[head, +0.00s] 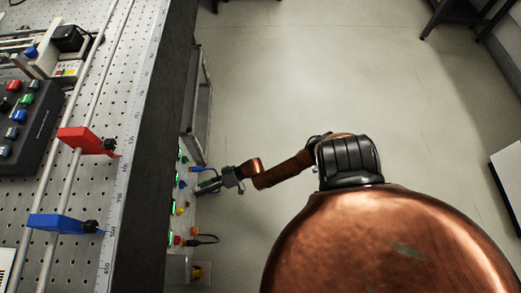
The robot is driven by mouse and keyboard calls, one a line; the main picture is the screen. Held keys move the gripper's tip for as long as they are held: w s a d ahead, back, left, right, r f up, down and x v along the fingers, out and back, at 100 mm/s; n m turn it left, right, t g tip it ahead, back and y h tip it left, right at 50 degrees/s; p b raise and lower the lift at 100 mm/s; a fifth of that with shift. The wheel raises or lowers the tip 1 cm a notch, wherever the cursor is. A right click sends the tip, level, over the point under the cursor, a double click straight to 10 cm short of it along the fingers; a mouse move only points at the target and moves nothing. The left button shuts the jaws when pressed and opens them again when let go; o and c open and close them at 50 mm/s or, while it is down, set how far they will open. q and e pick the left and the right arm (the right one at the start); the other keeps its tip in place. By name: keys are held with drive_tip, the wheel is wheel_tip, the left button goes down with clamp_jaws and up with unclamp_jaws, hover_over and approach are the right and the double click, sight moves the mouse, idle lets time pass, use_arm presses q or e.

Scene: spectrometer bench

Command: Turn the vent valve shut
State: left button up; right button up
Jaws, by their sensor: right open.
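A panel (176,226) with small coloured controls and green lights is on the side of the bench, seen steeply from above. A blue lever-like part (203,169) sticks out from it. I cannot tell for certain which part is the vent valve. My right gripper (206,187) is open at the panel, just below the blue part in the picture. Its fingers are small and dark here, and I cannot tell whether they touch anything. My left gripper is not in view.
A yellow knob (180,211), a red knob (177,240) and a black cable (206,239) are below the gripper. The perforated bench top (100,140) carries a red stop (88,140), a blue stop (60,223) and a button box (28,118). The floor (290,80) is clear.

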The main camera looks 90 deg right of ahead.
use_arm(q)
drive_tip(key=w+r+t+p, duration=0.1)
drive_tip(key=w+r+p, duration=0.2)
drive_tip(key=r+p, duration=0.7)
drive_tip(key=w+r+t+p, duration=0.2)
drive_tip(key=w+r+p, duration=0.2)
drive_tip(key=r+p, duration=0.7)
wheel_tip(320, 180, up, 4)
use_arm(e)
drive_tip(key=s+d+n+g+h, duration=0.1)
drive_tip(key=s+n+g+h, duration=0.2)
drive_tip(key=s, duration=3)
drive_tip(key=f+g+h, duration=0.1)
drive_tip(key=g, duration=0.3)
drive_tip(key=shift+d+g+h, duration=0.25)
drive_tip(key=shift+g+h, duration=0.15)
